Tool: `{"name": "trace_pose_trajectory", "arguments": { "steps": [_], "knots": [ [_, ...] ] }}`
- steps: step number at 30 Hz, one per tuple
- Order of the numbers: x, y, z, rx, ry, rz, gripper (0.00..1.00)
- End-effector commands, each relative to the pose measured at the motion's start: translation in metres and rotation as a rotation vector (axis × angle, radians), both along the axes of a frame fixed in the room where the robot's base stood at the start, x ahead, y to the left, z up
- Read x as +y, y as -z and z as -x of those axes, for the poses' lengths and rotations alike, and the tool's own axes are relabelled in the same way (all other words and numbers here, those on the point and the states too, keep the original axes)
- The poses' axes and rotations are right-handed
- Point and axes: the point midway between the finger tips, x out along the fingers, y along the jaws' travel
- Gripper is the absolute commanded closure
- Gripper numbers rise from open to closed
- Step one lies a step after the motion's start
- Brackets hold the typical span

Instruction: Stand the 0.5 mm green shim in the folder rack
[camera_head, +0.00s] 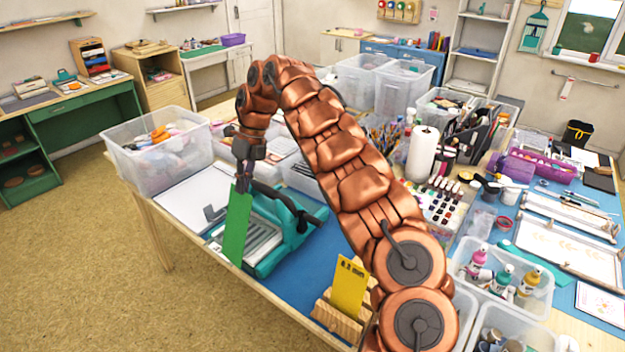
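My gripper (243,176) points down at the left part of the table and appears shut on the top of a green shim (237,228). The shim is a flat green sheet and hangs upright, in front of a teal and grey device. Any marking on it cannot be read. A wooden slotted rack (338,321), which looks like the folder rack, stands at the table's near edge, to the right of and nearer than the shim. A yellow labelled sheet (350,287) stands in it. My arm hides part of the rack's right side.
The teal device (281,240) with a handle sits just behind the shim. A clear bin (160,163) of craft items stands at the left end. Blue mat (300,282) lies bare between device and rack. Clear bins with bottles (503,280) stand right of my arm.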

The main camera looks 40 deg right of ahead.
Motion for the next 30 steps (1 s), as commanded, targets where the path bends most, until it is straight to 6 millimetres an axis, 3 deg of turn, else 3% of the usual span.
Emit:
{"name": "trace_pose_trajectory", "arguments": {
  "steps": [3, 30],
  "knots": [
    [-0.018, 0.001, 0.011, -0.006, -0.016, 0.030, 1.00],
    [-0.120, 0.001, 0.082, -0.044, -0.074, 0.179, 1.00]
  ]
}}
